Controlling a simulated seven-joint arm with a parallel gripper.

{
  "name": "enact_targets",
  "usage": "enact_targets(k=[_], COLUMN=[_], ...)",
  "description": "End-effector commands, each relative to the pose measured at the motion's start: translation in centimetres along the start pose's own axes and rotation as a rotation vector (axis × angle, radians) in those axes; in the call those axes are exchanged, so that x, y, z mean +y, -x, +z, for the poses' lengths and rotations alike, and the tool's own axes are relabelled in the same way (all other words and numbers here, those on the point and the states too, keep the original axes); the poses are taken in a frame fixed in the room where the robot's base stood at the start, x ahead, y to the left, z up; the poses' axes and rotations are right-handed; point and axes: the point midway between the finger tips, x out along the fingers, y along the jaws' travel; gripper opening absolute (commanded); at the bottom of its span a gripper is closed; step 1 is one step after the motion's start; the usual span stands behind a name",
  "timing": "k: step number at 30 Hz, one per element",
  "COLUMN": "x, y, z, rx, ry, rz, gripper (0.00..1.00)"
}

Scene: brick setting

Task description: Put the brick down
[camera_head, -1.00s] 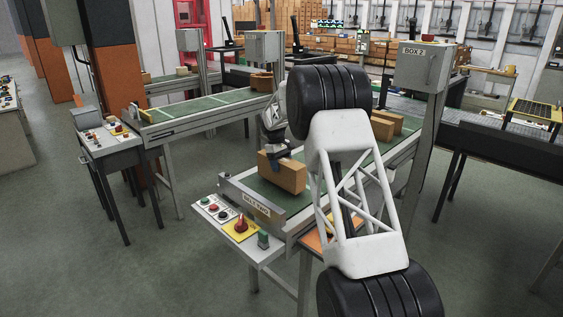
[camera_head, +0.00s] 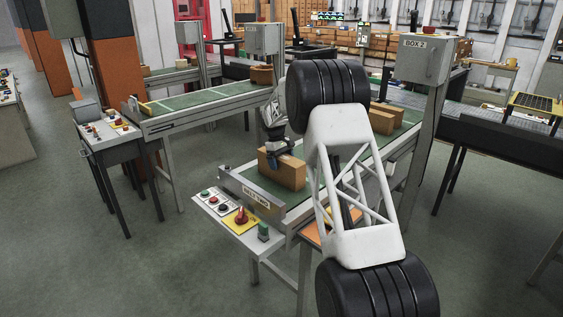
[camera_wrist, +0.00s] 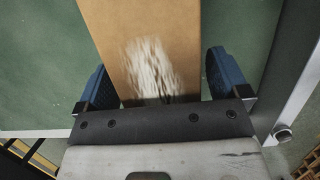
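A tan brick (camera_head: 284,172) is over the near end of the green conveyor belt, low against its surface. I cannot tell whether its underside touches the belt. My gripper appears shut on the brick. A pale, blurred patch marks the brick's face.
A metal end plate (camera_head: 250,196) edges the belt. A control panel (camera_head: 231,213) with buttons stands in front. Other bricks (camera_head: 388,115) lie farther along the belt. A second conveyor (camera_head: 200,108) stands at the left. My arm hides part of the belt.

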Motion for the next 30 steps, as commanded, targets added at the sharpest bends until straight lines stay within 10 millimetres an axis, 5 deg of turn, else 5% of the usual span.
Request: enact_targets(k=[14,30], x=[0.0,0.1], y=[1.0,8.7], z=[0.1,0.1], rx=[0.000,0.002], ry=[0.000,0.000], rz=[0.000,0.001], gripper=[0.94,0.94])
